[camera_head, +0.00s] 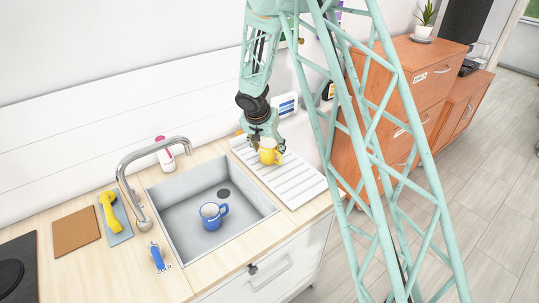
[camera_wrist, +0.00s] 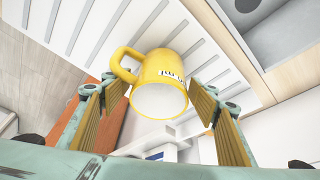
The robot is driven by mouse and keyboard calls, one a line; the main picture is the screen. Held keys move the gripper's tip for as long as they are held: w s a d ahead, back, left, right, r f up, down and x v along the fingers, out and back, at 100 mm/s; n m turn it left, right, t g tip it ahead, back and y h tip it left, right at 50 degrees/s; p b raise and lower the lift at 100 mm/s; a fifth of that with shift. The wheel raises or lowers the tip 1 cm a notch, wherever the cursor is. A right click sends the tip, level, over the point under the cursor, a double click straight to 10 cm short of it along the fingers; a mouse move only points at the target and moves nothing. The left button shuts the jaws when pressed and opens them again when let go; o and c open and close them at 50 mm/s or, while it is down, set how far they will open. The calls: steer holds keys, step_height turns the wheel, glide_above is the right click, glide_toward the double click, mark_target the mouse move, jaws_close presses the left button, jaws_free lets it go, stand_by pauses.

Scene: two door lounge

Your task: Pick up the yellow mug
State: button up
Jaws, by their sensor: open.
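The yellow mug (camera_head: 269,151) is at the white ribbed drainboard (camera_head: 306,186) to the right of the sink. In the wrist view the yellow mug (camera_wrist: 158,82) shows its white inside toward the camera, its handle to the left and some dark lettering on its side. My gripper (camera_head: 266,142) is right at the mug in the head view. In the wrist view my gripper (camera_wrist: 160,105) is open, with one finger on each side of the mug. I cannot tell whether either finger touches it.
A blue mug (camera_head: 212,215) stands in the grey sink (camera_head: 176,207). The faucet (camera_head: 140,160) and a pink-and-white bottle (camera_head: 164,154) are at the sink's back left. A small screen (camera_head: 286,105) stands behind the drainboard. Orange wooden cabinets (camera_head: 420,75) stand to the right.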

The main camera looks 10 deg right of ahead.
steer(key=shift+c, duration=0.5)
steer(key=c, duration=1)
steer(key=shift+r, duration=0.15)
steer(key=shift+r, duration=1.65)
steer(key=s+r+b, duration=0.1)
steer(key=s+b, duration=0.5)
steer(key=s, duration=1)
steer(key=shift+r, duration=0.25)
